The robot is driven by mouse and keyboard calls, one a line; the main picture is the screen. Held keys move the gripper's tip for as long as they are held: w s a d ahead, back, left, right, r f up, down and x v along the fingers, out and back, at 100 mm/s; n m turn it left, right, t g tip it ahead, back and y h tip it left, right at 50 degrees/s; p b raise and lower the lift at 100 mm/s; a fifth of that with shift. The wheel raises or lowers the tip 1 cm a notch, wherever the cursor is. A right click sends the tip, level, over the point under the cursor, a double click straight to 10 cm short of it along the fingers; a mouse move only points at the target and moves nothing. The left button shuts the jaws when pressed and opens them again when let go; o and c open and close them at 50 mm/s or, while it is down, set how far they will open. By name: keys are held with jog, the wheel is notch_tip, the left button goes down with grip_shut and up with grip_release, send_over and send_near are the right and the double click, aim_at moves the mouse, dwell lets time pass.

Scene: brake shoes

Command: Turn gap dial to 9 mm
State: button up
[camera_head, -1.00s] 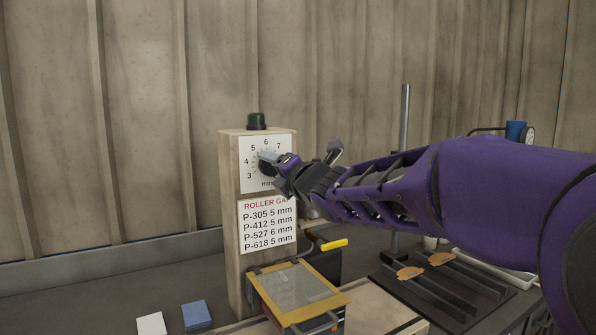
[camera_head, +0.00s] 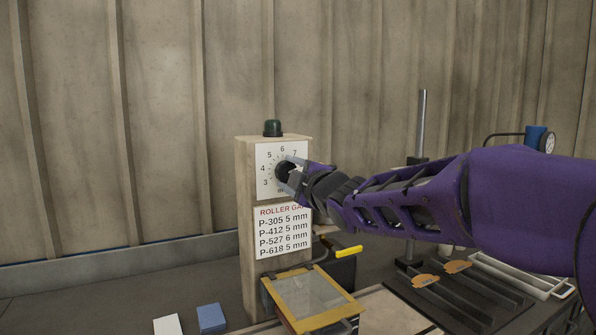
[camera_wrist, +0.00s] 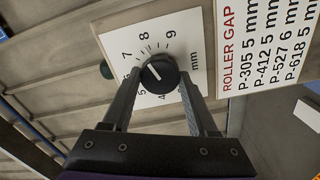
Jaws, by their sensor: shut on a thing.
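The gap dial is a white square plate (camera_head: 262,151) with printed numbers and "mm", on the upper front of a wooden post. Its black round knob (camera_wrist: 160,74) sits at the plate's middle, and it also shows in the head view (camera_head: 283,172). A white mark on the knob points toward the 7 to 8 side in the wrist view; its exact reading is hard to tell. My gripper (camera_head: 292,172) is at the knob, with one finger on each side of it, shut on it. The fingers and wrist hide the dial's right numbers in the head view.
A roller gap list (camera_head: 283,232) hangs under the dial. A dark green lamp (camera_head: 272,128) tops the post (camera_head: 246,200). Below stand a yellow-framed clear cover (camera_head: 310,297) and a yellow-handled lever (camera_head: 348,252). White and blue pads (camera_head: 211,318) lie at the front left.

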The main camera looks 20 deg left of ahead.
jog(key=m+p, duration=0.1)
jog(key=m, duration=0.1)
jog(key=m+p, duration=0.1)
jog(key=m, duration=0.2)
jog(key=shift+r+m, duration=0.2)
jog(key=shift+m, duration=0.1)
jog(key=shift+m+p, duration=0.65)
jog(key=shift+m, duration=1.45)
jog(key=o, duration=1.4)
jog(key=shift+w+f, duration=0.1)
jog(key=shift+c, duration=0.2)
jog(key=shift+d+f, duration=0.1)
jog(key=shift+d, duration=0.05)
